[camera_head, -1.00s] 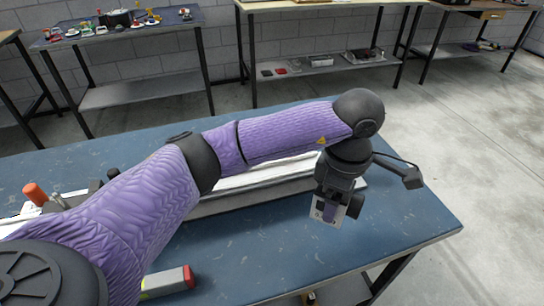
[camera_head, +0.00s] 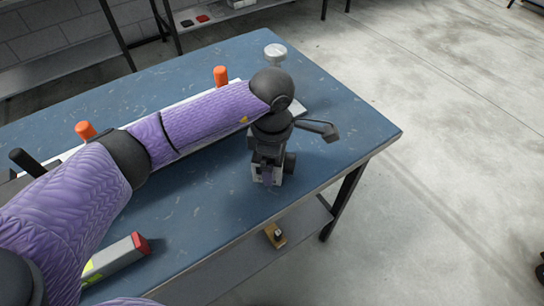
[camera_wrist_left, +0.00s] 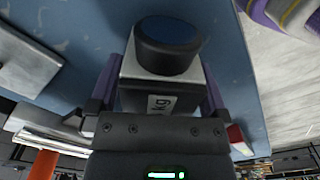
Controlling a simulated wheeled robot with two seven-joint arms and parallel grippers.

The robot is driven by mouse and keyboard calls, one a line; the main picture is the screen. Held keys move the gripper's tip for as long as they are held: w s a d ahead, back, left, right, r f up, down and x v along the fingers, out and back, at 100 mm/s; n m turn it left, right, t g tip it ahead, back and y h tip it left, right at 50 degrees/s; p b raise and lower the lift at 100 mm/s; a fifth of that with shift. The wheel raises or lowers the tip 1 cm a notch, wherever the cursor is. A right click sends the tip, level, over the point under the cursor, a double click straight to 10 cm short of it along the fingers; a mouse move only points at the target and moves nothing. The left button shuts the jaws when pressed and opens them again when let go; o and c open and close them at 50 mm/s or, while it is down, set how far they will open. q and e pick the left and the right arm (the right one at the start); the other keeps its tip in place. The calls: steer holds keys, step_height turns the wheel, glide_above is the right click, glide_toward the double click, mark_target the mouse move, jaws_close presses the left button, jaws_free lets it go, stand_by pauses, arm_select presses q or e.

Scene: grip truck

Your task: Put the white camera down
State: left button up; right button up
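My left gripper (camera_head: 268,176) points down over the blue table (camera_head: 340,110), near its front right part. It is shut on the white camera (camera_head: 258,171), whose black lens (camera_head: 290,163) faces right in the head view. In the left wrist view the white camera (camera_wrist_left: 128,68) sits between the two purple fingers (camera_wrist_left: 160,92), its round black lens (camera_wrist_left: 168,45) pointing away from the palm. The camera is low over the table; I cannot tell whether its underside touches. My right gripper is not in view.
A grey and yellow tool with a red end (camera_head: 118,256) lies at the table's front left. Orange handles (camera_head: 221,76) and a long pale metal piece (camera_head: 290,105) lie behind my left arm. A white-topped object (camera_head: 276,52) stands at the back. The table's right end is clear.

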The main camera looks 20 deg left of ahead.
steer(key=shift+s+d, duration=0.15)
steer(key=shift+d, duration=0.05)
arm_select(q)
steer(key=shift+r, duration=0.35)
step_height(320, 180, up, 11)
steer(key=p, duration=0.4)
steer(key=shift+r, duration=0.3)
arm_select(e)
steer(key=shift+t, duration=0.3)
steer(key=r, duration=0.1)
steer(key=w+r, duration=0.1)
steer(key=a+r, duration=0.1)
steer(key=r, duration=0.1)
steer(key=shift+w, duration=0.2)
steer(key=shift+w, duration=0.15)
